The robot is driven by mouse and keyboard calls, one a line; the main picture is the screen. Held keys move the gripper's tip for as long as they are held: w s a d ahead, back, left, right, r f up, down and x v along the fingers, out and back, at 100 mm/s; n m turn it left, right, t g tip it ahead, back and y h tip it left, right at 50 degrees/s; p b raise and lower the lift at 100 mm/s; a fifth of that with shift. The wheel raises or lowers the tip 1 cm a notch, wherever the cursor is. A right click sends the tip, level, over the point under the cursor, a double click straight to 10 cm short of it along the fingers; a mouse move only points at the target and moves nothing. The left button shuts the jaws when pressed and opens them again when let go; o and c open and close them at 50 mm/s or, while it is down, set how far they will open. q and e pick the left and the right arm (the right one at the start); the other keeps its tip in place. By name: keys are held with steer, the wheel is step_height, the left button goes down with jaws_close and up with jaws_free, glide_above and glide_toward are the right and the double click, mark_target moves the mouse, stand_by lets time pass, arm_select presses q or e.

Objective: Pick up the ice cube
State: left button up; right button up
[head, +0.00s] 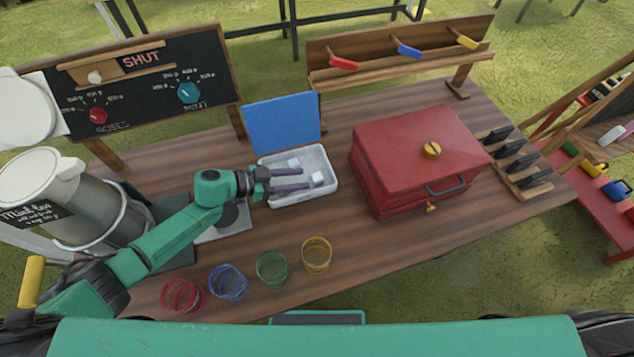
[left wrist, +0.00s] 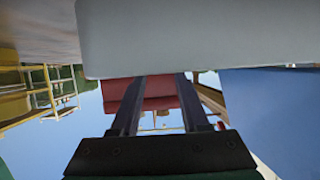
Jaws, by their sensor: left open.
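A pale ice cube (head: 317,178) lies in the white tray (head: 290,201), just at the fingertips of my left gripper (head: 306,178). A second ice cube (head: 293,162) sits farther back in the tray, near the blue lid (head: 282,125), which stands open. My left gripper is open, its two dark fingers reaching into the tray from the left. In the left wrist view the fingers (left wrist: 160,80) are apart, with no cube visible between them. A large pale grey surface (left wrist: 200,40) covers the top there; I cannot tell whether it is cube or tray. My right gripper is out of view.
A red box (head: 400,160) with a yellow knob stands right of the tray. Red (head: 181,296), blue (head: 228,282), green (head: 272,268) and yellow (head: 316,254) glasses stand in front. A metal urn (head: 80,200) is at left. Wooden tabletop (head: 400,240) is free at front right.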

mark_target(315, 177)
arm_select(q)
steer(key=b+x, duration=0.2)
steer(key=x, duration=0.2)
steer(key=shift+d+f, duration=0.2)
steer(key=shift+f, duration=0.1)
steer(key=shift+w+d, duration=0.1)
steer(key=shift+d, duration=0.05)
steer(key=shift+r, duration=0.1)
jaws_close()
steer(key=shift+r, duration=0.1)
